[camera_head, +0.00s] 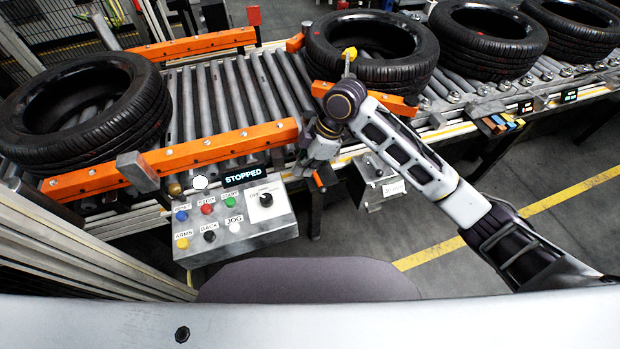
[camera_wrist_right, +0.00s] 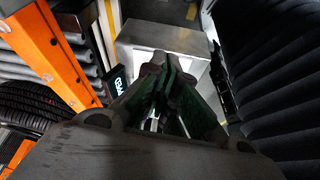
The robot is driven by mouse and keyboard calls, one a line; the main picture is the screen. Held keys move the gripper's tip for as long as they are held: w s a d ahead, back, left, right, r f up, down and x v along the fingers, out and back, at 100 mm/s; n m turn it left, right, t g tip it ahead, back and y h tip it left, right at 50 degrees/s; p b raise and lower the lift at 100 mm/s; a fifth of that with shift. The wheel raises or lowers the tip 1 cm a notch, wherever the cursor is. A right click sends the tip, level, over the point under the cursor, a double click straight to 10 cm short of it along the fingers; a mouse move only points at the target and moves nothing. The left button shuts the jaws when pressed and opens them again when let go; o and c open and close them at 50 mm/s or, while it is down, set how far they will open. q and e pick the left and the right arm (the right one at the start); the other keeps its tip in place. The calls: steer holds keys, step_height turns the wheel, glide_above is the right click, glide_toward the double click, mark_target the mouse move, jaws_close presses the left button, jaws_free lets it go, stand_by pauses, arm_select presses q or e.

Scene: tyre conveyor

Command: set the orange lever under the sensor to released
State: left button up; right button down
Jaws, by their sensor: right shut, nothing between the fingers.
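My right gripper (camera_head: 318,160) reaches over the front edge of the conveyor, pointing down beside the orange rail. In the right wrist view its fingers (camera_wrist_right: 165,88) are together, with nothing seen between them. A small orange piece (camera_head: 318,179) shows just below the gripper, perhaps the orange lever. Its setting cannot be told, nor whether the gripper touches it. A yellow-topped stalk (camera_head: 349,60) stands behind my wrist in front of a tyre; I cannot tell if it is the sensor. My left gripper is not in view.
A control box (camera_head: 236,222) with coloured buttons stands at the front left; its display (camera_head: 243,175) reads STOPPED. Tyres lie on the rollers, one at left (camera_head: 85,105) and several at right. Orange rails (camera_head: 215,148) edge the conveyor. A grey box (camera_head: 385,185) sits right of the gripper.

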mark_target(317, 180)
steer(key=shift+w+d+r+n+g+h, duration=0.2)
steer(key=shift+w+d+r+n, duration=0.15)
steer(key=shift+w+r, duration=0.15)
steer(key=shift+w+d+r+n+g+h, duration=0.1)
steer(key=shift+w+d+r+n+h, duration=0.2)
steer(key=shift+r, duration=0.2)
steer(key=shift+a+f, duration=0.1)
steer(key=shift+f, duration=0.05)
steer(key=shift+w+d+f+p, duration=0.15)
steer(key=shift+f+p, duration=0.4)
steer(key=shift+f, duration=1.95)
steer(key=shift+s+d+f+p, duration=0.1)
steer(key=shift+f+p, duration=0.45)
steer(key=shift+f, duration=1.9)
steer(key=shift+w, duration=0.15)
